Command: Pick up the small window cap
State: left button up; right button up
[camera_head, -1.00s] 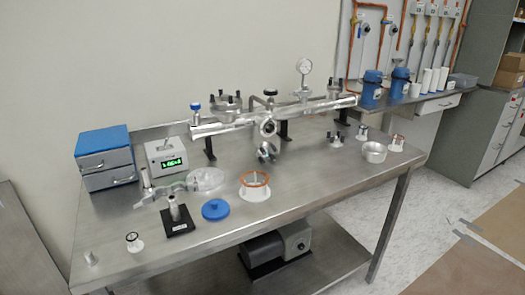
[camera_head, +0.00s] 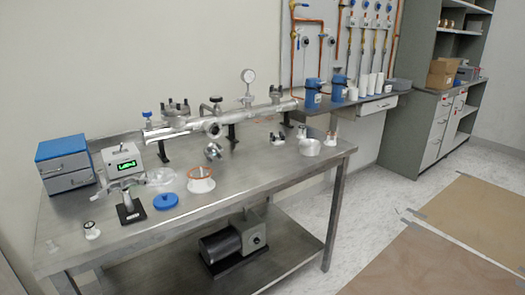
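Several small fittings stand on the steel table (camera_head: 240,185), and I cannot tell for certain which is the small window cap. A small white piece with a dark round face (camera_head: 91,231) is at the front left. A small dark and white fitting (camera_head: 278,139) stands at the right, and a white fitting with a reddish-brown top (camera_head: 301,131) stands near it. A larger white piece with an orange ring (camera_head: 201,180) is near the middle front. Neither of my grippers is in view.
A blue disc (camera_head: 166,201), a metal post on a black base (camera_head: 130,209) and a blue drawer box (camera_head: 68,164) occupy the left. A metal vacuum tube (camera_head: 215,124) spans the back. A metal cup (camera_head: 310,147) is at the right. The floor (camera_head: 355,215) right of the table is open.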

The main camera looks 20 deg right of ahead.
aim_at(213, 146)
jog(key=z, duration=1.3)
jog(key=i, duration=1.05)
jog(key=u, duration=1.1)
